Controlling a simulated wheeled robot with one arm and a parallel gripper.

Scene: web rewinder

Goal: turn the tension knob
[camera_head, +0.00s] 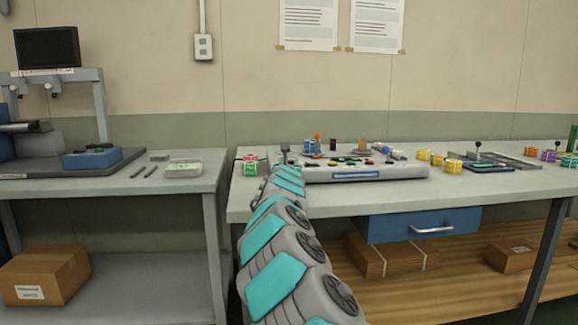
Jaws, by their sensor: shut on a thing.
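A grey control console (365,172) with a blue label strip and small coloured controls on top stands on the right-hand bench. My arm reaches up from the bottom of the view to the console's left end. My gripper (284,148) is small and far off there, at the console's left back corner. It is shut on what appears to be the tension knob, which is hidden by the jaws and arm. The knob's turn angle cannot be seen.
Coloured blocks (454,166) and a small lever box (487,166) stand right of the console. Green and pink blocks (250,162) are just left of my arm. A blue drawer (420,225) hangs under the bench. A second bench (130,190) stands left, across a narrow gap.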

